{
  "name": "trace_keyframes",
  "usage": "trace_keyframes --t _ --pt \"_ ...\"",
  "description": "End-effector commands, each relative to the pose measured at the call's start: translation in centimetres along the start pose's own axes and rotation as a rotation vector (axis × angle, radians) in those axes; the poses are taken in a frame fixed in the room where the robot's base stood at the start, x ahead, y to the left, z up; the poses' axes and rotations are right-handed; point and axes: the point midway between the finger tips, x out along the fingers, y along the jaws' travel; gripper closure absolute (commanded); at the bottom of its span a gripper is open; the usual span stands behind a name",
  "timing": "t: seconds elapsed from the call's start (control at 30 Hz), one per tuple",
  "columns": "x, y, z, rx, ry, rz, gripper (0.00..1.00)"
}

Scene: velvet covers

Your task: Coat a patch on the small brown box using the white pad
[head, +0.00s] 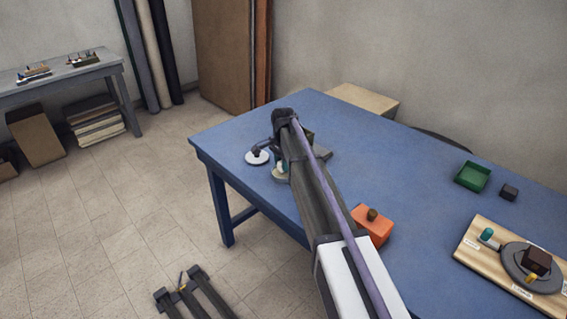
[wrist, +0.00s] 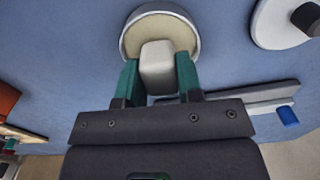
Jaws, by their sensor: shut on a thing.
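The small brown box (head: 537,261) sits on a round grey disc (head: 518,268) on a wooden board at the right of the table. My gripper (wrist: 158,70), with teal fingers, is shut on the white pad (wrist: 157,56) in the wrist view. The pad is over a round pale dish (wrist: 130,39) with cream-coloured contents. I cannot tell whether the pad touches the contents. In the head view my arm largely hides the gripper and the pad, far to the left of the brown box.
A white disc with a dark knob (head: 257,158) lies beside the dish. An orange block (head: 365,232) with a brown knob stands close to my arm. A green tray (head: 473,177) and a dark cube (head: 509,192) are at the back right. The wooden board (head: 472,246) also carries a teal peg (head: 487,234).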

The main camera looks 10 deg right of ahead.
Motion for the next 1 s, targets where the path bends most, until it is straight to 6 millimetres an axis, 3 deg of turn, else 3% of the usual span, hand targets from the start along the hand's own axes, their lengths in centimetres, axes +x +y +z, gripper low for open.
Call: trace_keyframes --t 1.0 --pt "0.95 0.00 0.00 0.000 0.000 0.000 0.86"
